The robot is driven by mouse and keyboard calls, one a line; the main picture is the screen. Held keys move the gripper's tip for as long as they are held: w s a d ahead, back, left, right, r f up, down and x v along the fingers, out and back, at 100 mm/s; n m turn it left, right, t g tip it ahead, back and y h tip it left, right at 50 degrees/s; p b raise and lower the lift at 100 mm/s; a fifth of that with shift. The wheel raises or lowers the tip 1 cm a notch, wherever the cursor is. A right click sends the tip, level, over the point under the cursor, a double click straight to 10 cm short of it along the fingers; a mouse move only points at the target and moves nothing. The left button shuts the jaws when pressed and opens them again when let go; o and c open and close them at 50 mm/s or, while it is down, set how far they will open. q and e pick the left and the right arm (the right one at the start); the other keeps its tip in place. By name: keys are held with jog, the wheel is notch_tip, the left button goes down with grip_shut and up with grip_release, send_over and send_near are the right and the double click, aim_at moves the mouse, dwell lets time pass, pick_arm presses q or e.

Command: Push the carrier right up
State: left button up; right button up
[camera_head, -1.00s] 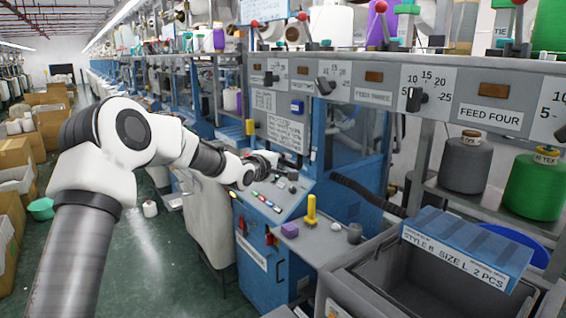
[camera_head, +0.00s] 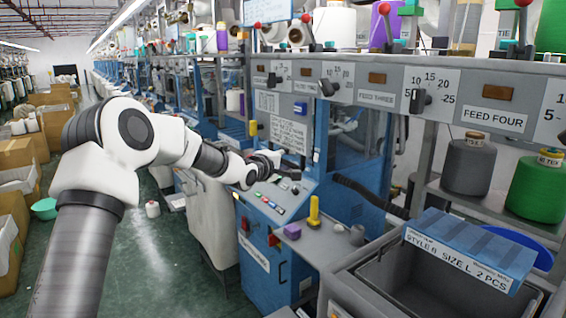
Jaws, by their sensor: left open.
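My left gripper (camera_head: 285,170) is open over the sloped control panel (camera_head: 296,203) of the blue knitting machine. Its dark fingers are small and partly hidden by the white wrist, and nothing shows between them. I cannot tell whether they touch the panel. Coloured buttons (camera_head: 272,205) lie just below the gripper. I cannot make out with certainty which part is the carrier. My right gripper is not in view.
A yellow post (camera_head: 314,212), a purple block (camera_head: 292,231) and a grey knob (camera_head: 357,235) stand on the ledge. A grey bin (camera_head: 350,289) with a blue labelled box (camera_head: 470,250) is at lower right. Feed dials (camera_head: 421,98) line the rail above. Cardboard boxes (camera_head: 22,155) stand left of the green aisle.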

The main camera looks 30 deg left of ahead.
pick_arm(q)
jog(key=s+r, duration=0.2)
jog(key=s, duration=0.9)
jog(key=shift+s, duration=0.3)
